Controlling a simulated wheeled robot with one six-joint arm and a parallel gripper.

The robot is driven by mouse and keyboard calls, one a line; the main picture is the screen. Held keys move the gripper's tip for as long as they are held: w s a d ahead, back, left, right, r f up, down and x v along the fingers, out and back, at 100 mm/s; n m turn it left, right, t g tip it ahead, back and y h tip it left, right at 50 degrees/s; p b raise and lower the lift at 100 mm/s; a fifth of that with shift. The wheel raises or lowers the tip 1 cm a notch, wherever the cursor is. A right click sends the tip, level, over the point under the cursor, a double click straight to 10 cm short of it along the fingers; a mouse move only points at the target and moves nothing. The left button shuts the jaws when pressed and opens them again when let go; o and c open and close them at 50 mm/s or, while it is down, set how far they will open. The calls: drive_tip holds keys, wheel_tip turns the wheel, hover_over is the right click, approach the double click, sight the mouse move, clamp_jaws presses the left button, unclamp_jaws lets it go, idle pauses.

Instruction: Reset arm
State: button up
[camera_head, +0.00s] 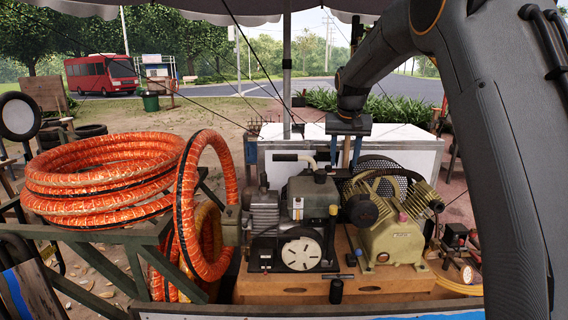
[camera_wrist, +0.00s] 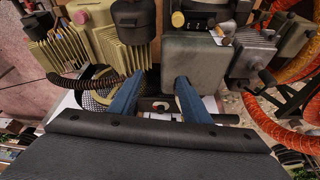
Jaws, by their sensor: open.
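My gripper (camera_head: 346,152) hangs down from my arm in the head view, above and behind the gap between the dark engine (camera_head: 310,215) and the beige compressor (camera_head: 394,236). In the wrist view my gripper (camera_wrist: 158,92) shows two blue fingers spread apart with nothing between them. The engine's grey tank (camera_wrist: 198,62) lies just past the right finger there, and the beige finned compressor (camera_wrist: 105,42) is past the left one. I cannot tell whether either finger touches anything.
Orange hose coils (camera_head: 100,178) lie on a green metal frame (camera_head: 140,240) at the left, with one loop (camera_head: 190,205) upright beside the engine. A white box (camera_head: 410,140) stands behind the machines. The machines sit on a wooden base (camera_head: 290,288). Cables (camera_head: 255,50) cross the upper view.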

drive_tip(key=s+f+n, duration=0.1)
drive_tip(key=s+f, duration=0.4)
drive_tip(key=s, duration=0.8)
drive_tip(key=s+f+g, duration=0.1)
drive_tip(key=s+f, duration=0.4)
drive_tip(key=s, duration=0.7)
drive_tip(key=s+f+n, duration=0.1)
drive_tip(key=s+f, duration=0.4)
drive_tip(key=s, duration=0.8)
wheel_tip(320, 180, down, 12)
drive_tip(key=s+g+b, duration=0.1)
drive_tip(key=g+b, duration=0.1)
drive_tip(key=b, duration=0.8)
drive_tip(key=shift+s+d+f+y, duration=0.15)
drive_tip(key=shift+s+d+y, duration=0.15)
drive_tip(key=shift+s, duration=0.1)
